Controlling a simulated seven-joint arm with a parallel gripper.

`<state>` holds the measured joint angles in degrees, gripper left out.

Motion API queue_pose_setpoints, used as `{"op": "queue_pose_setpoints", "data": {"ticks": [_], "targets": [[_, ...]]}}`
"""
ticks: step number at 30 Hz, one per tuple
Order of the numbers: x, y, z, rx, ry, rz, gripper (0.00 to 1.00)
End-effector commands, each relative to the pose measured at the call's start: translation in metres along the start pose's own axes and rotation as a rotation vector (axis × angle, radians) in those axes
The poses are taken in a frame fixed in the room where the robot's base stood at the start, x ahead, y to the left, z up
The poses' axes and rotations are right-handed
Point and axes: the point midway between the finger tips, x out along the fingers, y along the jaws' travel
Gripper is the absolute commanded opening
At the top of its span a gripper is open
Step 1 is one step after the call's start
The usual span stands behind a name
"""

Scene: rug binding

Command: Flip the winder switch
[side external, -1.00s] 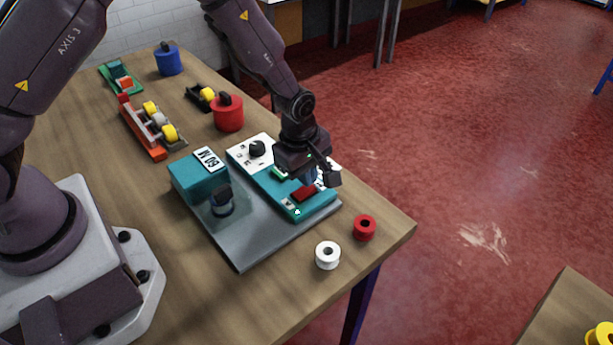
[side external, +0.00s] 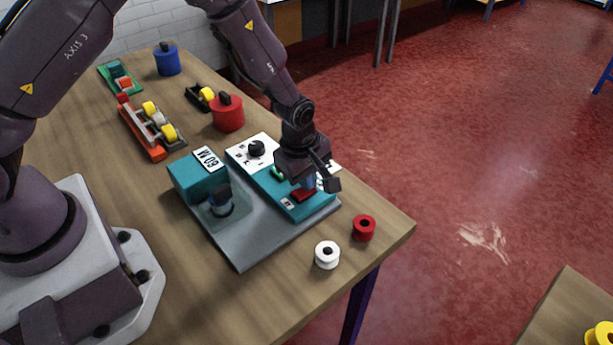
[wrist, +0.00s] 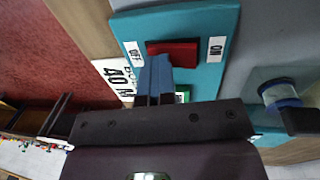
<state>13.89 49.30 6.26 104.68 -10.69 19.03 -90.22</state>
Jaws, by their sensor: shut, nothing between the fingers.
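The winder switch is a red rocker (side external: 303,195) on the teal panel (side external: 322,208) of the winder. In the wrist view the red rocker (wrist: 176,53) sits between an OFF label (wrist: 133,54) and an ON label (wrist: 216,49). My gripper (side external: 312,184) is just above the panel, beside the rocker. In the wrist view my gripper's blue fingers (wrist: 154,78) are shut together with nothing between them, at the rocker's edge on its OFF side. I cannot tell whether they touch it. Which way the rocker is tilted is not clear. A green button (wrist: 183,94) is partly hidden behind the fingers.
A black knob (side external: 257,148) is on the panel. White (side external: 327,255) and red (side external: 363,228) spools lie near the table edge. A red canister (side external: 228,114) stands behind.

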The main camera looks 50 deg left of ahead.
Motion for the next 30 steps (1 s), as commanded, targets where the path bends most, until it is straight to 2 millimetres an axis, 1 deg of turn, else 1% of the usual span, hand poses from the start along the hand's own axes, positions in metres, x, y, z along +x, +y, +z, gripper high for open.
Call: {"op": "queue_pose_setpoints", "data": {"ticks": [1, 6, 17, 20, 23, 26, 30], "targets": [[0.001, -0.007, 0.000, 0.001, 0.001, -0.017, 0.00], [-0.002, -0.015, 0.000, 0.002, 0.002, -0.017, 0.00], [-0.004, -0.015, 0.000, 0.001, 0.001, -0.011, 0.00], [-0.009, -0.014, 0.000, 0.001, 0.001, -0.010, 0.00], [-0.022, -0.014, 0.000, 0.001, 0.000, -0.008, 0.00], [-0.042, -0.014, 0.001, 0.001, 0.000, -0.006, 0.00], [-0.076, -0.014, 0.001, 0.002, -0.001, -0.005, 0.00]]}}
